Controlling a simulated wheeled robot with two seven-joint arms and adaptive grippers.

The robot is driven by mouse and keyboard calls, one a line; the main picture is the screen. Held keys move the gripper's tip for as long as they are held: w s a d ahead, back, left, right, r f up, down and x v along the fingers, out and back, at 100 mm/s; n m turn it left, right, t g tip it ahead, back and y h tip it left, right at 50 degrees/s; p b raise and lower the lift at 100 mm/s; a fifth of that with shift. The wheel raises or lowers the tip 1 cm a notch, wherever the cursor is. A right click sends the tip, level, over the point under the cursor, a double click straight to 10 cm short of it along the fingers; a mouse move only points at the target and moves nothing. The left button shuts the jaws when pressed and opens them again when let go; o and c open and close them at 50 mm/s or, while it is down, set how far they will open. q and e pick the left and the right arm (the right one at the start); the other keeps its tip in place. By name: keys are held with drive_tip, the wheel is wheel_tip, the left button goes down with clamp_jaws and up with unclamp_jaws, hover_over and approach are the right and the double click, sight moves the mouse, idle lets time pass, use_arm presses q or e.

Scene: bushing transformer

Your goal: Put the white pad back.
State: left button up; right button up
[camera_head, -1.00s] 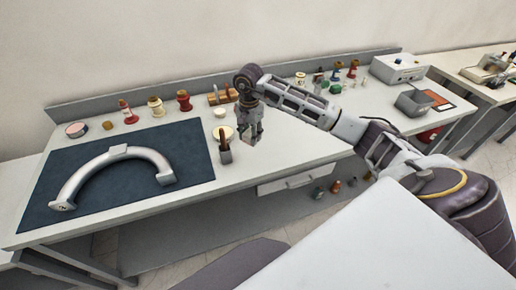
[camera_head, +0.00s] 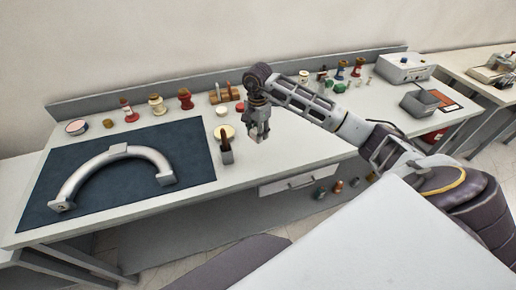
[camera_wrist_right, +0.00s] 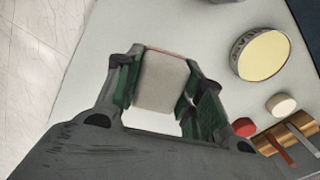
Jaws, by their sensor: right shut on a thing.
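My right gripper (camera_head: 259,133) is above the bench, to the right of the dark cup with brushes. In the right wrist view its two green-lined fingers (camera_wrist_right: 160,88) are shut on the white pad (camera_wrist_right: 163,80), an off-white block with a thin reddish far edge. In the head view the pad is too small to make out clearly between the fingers. My left gripper is not in view.
A round tin with a pale yellow top (camera_wrist_right: 263,54) and a white cap (camera_wrist_right: 281,104) lie right of the gripper. The dark cup (camera_head: 226,153) stands close by. A silver arched handle (camera_head: 115,156) rests on a blue mat (camera_head: 110,195).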

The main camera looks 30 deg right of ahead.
hover_over(258, 152)
drive_tip(key=shift+f+p, duration=0.45)
drive_tip(key=shift+f, duration=1.95)
drive_tip(key=shift+f, duration=0.1)
drive_tip(key=shift+s+a+f+p, duration=0.1)
drive_tip(key=shift+f+p, duration=0.3)
drive_tip(key=shift+f, duration=1.4)
drive_tip(key=shift+f, duration=0.1)
drive_tip(key=o, duration=1)
